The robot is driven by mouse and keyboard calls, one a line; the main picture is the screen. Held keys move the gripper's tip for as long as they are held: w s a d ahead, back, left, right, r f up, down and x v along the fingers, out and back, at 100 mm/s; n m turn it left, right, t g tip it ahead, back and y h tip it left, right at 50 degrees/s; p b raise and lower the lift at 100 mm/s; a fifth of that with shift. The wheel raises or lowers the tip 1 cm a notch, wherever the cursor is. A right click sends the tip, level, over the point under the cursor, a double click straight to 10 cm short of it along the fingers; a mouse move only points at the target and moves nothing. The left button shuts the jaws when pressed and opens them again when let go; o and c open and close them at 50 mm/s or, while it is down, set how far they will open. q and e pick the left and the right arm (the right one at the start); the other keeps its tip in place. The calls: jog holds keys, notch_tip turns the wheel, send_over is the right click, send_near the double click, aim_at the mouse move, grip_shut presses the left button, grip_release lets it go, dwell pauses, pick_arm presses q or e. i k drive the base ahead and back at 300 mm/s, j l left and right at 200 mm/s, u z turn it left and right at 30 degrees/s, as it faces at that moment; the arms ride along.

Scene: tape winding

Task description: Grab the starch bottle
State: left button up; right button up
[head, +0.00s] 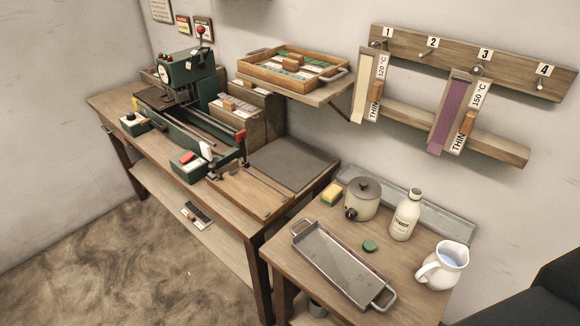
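The starch bottle (405,217) is a cream bottle with a dark printed label and a narrow neck. It stands upright on the small wooden table (330,222) at the lower right, between the lidded pot and the water jug. Its neck looks uncapped, and a round green cap (369,246) lies on the table to its left. Neither of my grippers is in view. A dark shape at the lower right edge cannot be made out clearly.
A lidded pot (362,198), a white jug (443,267) and a metal tray (340,268) surround the bottle. A yellow-green sponge (332,194) lies behind. A workbench (240,208) with a green winding machine (185,75) stands left. A wall rack (468,62) hangs above.

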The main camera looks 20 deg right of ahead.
aim_at(407, 213)
jog(key=z, duration=0.9)
